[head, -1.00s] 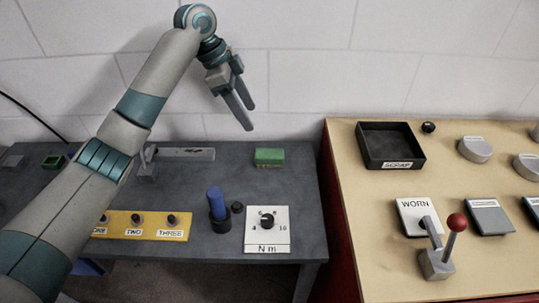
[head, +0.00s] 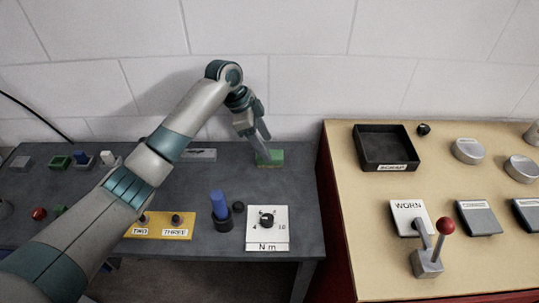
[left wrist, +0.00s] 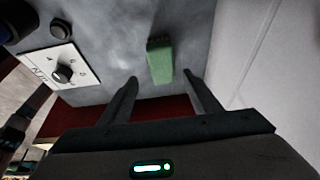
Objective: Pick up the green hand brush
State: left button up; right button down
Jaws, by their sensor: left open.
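The green hand brush (head: 276,157) lies at the back right of the dark grey table, near the white wall. In the left wrist view the brush (left wrist: 160,62) shows as a green block, just past the fingertips and roughly between their lines. My left gripper (head: 262,148) points down at the brush and partly covers it in the head view. In the left wrist view its two fingers (left wrist: 163,78) stand apart with nothing between them. I cannot tell exactly how high the fingertips are above the table. My right gripper does not show.
A white dial plate marked N m (head: 267,230) and a blue-handled tool in a black holder (head: 220,210) stand nearer the front. A yellow labelled strip (head: 180,228) lies left of them. A wooden bench (head: 350,200) with a black scrap tray (head: 410,150) stands right.

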pick_arm(q)
jog(key=shift+d+f, duration=0.15)
jog(key=shift+f, duration=0.25)
jog(key=shift+d+f+p, duration=0.1)
jog(key=shift+f+p, duration=0.35)
jog(key=shift+p, duration=0.15)
jog(key=x, duration=0.1)
jog(key=p+x, duration=0.1)
jog(key=x, duration=0.1)
jog(key=shift+w+a+f+p, duration=0.1)
jog(key=shift+w+a+p, duration=0.1)
jog(key=shift+p, duration=0.1)
jog(key=shift+d+f, duration=0.2)
jog(key=shift+f, duration=0.35)
jog(key=c, duration=1.2)
